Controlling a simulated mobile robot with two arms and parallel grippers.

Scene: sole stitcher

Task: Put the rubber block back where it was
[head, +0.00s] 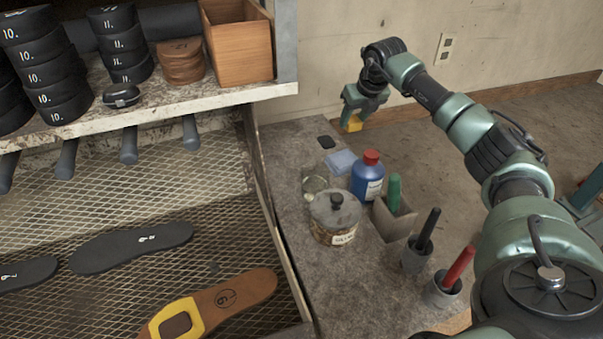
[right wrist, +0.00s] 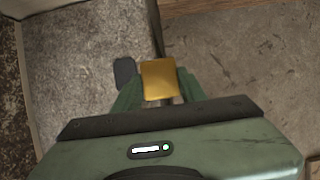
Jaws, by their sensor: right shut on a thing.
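The rubber block (head: 355,124) is a small amber-yellow block. My right gripper (head: 357,113) is shut on it and holds it in the air near the far right edge of the bench top (head: 290,150). In the right wrist view the block (right wrist: 159,80) sits between the green fingertips (right wrist: 158,92), over the bench edge. A small dark pad (head: 327,142) lies on the bench to the left of the block; it also shows in the right wrist view (right wrist: 124,72). My left gripper is not in view.
A blue bottle (head: 368,178), a blue cloth (head: 341,162), a lidded glass jar (head: 335,218) and a grey holder (head: 394,219) with a green-handled tool stand nearer on the bench. Two cups with black and red-handled tools follow. A shelf (head: 170,103) with stacked soles is left.

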